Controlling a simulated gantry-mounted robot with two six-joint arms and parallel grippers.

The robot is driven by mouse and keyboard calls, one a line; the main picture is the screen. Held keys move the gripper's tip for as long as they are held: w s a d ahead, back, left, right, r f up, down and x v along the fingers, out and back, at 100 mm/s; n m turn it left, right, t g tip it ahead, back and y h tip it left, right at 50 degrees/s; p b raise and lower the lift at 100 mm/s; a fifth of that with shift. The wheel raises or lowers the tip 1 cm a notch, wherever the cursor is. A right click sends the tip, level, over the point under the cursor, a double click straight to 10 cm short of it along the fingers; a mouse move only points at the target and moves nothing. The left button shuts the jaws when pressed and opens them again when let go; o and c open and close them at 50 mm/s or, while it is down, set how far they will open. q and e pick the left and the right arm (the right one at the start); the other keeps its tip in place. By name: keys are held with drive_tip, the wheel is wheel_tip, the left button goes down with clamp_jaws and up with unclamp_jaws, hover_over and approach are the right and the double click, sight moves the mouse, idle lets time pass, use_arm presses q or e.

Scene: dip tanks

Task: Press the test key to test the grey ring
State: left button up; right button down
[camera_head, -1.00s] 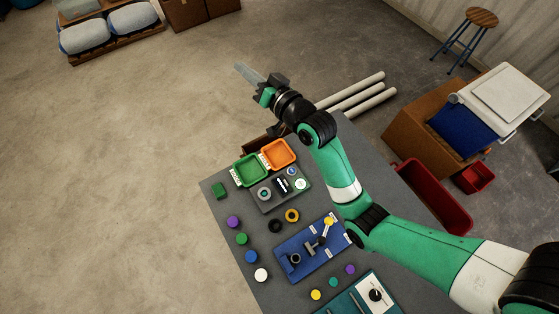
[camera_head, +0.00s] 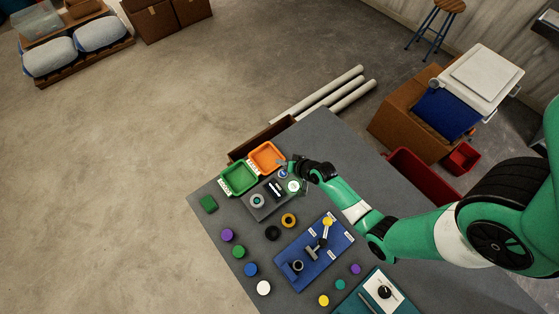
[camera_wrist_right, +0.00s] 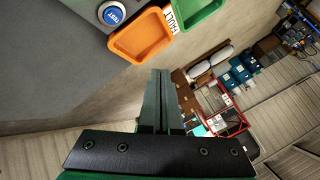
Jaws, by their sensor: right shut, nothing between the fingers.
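The grey ring (camera_head: 257,200) sits on the near left part of the grey tester (camera_head: 262,212). I cannot tell any contact. My left gripper is not in view.
An orange tray (camera_head: 279,166) labelled FAULT and a green tray (camera_head: 225,183) stand beside the tester. Several coloured round pieces line the table's left side.

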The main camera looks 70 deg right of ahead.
drive_tip(key=shift+s+d+f, duration=0.35)
drive_tip(key=shift+s+d, duration=0.05)
drive_tip(key=shift+s, duration=0.1)
drive_tip(key=shift+f, duration=0.1)
drive_tip(key=b, duration=0.8)
hover_over(285, 176)
wheel_tip(285, 176, down, 8)
drive_tip(key=shift+w+r, duration=0.1)
drive_tip(key=shift+f, duration=0.4)
drive_tip(key=shift+b, duration=0.3)
idle(0.7)
drive_tip(key=shift+f, duration=0.4)
